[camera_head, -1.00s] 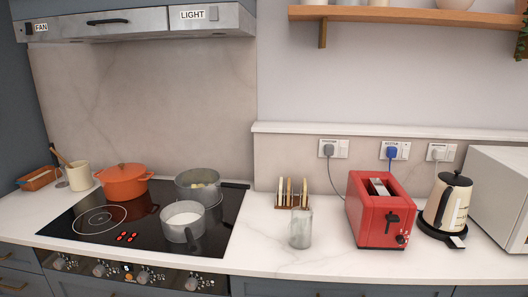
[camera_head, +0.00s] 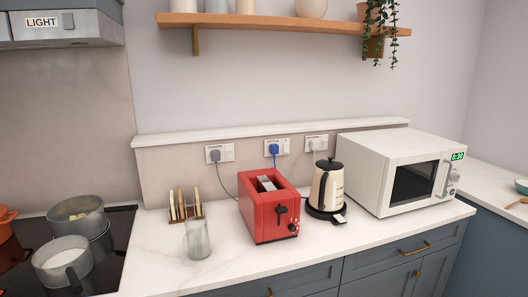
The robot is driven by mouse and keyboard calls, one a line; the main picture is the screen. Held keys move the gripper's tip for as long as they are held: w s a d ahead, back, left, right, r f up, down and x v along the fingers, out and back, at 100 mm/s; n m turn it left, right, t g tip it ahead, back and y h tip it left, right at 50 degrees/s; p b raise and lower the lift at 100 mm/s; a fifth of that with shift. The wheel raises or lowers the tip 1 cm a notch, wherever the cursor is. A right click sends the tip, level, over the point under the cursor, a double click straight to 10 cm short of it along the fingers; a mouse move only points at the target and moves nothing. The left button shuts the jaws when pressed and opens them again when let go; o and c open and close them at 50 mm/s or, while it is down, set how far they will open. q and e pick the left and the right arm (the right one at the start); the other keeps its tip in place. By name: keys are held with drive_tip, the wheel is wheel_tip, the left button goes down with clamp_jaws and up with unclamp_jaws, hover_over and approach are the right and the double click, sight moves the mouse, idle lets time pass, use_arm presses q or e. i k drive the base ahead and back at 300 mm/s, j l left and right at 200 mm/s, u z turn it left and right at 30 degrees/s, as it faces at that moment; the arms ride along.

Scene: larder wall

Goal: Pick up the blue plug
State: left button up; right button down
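The blue plug (camera_head: 274,149) sits in the middle wall socket (camera_head: 284,147), in the low backsplash behind the counter. It is just above and behind the red toaster (camera_head: 272,214). A grey plug (camera_head: 215,155) is in the socket to its left, with a cord hanging down behind the toaster. Neither of my grippers shows in the head view.
A cream kettle (camera_head: 327,188) and a white microwave (camera_head: 398,177) stand right of the toaster. A glass jar (camera_head: 197,239) and toast rack (camera_head: 186,207) stand left. Pots are on the hob (camera_head: 117,240). A shelf (camera_head: 290,24) hangs above. The front counter is clear.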

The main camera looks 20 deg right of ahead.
sight(273, 148)
drive_tip(key=i+l+u, duration=0.25)
drive_tip(key=l, duration=0.4)
drive_tip(key=l+u, duration=0.25)
drive_tip(key=l, duration=0.4)
